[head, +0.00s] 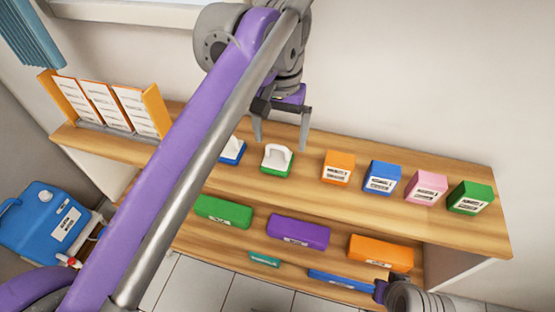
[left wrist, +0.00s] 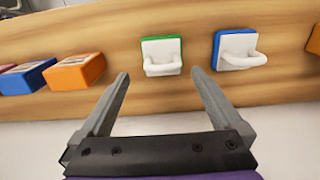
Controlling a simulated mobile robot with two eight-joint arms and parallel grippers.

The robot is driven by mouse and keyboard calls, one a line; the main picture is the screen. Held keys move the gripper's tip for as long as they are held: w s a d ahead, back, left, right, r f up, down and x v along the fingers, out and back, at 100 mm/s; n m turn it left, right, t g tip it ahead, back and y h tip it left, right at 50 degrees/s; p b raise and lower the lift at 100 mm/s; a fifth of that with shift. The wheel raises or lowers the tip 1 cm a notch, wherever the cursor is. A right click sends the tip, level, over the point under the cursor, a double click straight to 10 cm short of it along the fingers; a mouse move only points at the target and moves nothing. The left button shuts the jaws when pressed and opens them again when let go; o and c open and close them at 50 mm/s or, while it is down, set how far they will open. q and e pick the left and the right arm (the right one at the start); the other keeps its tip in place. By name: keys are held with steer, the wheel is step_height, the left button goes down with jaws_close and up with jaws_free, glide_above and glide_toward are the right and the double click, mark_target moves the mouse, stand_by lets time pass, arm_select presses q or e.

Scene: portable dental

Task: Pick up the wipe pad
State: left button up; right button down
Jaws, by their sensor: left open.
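Two pads with white handles stand on the top shelf, one with a green base (head: 277,159) and one with a blue base (head: 232,151). In the left wrist view the green-based pad (left wrist: 161,56) is straight ahead between the fingertips, and the blue-based pad (left wrist: 237,50) is to its right. I cannot tell which is the wipe pad. My left gripper (head: 281,142) is open and empty above and behind the green-based pad, apart from it; its fingers also show in the left wrist view (left wrist: 160,74). Part of my right arm shows at the lower right, without visible jaws.
Orange (head: 338,167), blue (head: 382,178), pink (head: 426,187) and green (head: 471,197) boxes stand to the right on the top shelf (head: 320,205). An orange rack with white cards (head: 103,102) stands at the left end. Lower shelves hold long coloured cases (head: 299,230).

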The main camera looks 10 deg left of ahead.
mark_target(277, 151)
arm_select(q)
steer(key=f, duration=0.3)
steer(key=shift+s+a+f+b, duration=0.2)
steer(key=shift+s+f+b, duration=0.15)
steer(key=shift+s, duration=0.05)
steer(key=shift+w+f, duration=0.1)
steer(key=shift+f, duration=0.15)
steer(key=c, duration=1.4)
steer(key=shift+o, duration=0.2)
steer(key=shift+r, duration=0.1)
step_height(277, 151, up, 10)
steer(key=shift+p, duration=1)
